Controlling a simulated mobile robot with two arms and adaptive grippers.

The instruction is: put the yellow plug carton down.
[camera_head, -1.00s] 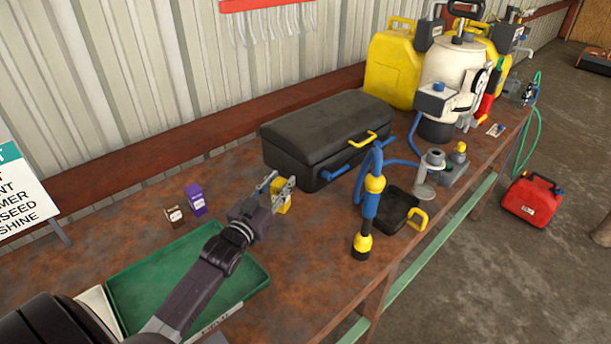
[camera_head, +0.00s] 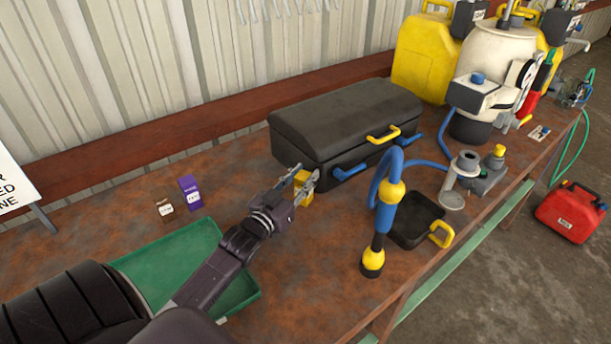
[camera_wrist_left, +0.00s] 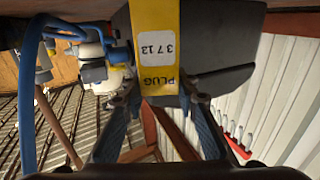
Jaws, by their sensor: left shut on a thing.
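The yellow plug carton (camera_head: 304,198) is between the fingers of my left gripper (camera_head: 303,182), in front of the black case. My right gripper is not in view.
The rusty bench (camera_head: 300,270) is bare in front of the gripper. The black case (camera_head: 345,125) stands close behind. A green tray (camera_head: 235,292), a purple carton (camera_head: 190,193) and a brown carton (camera_head: 165,208) are left. A blue-yellow hose tool (camera_head: 385,220) and black pan (camera_head: 415,228) are right.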

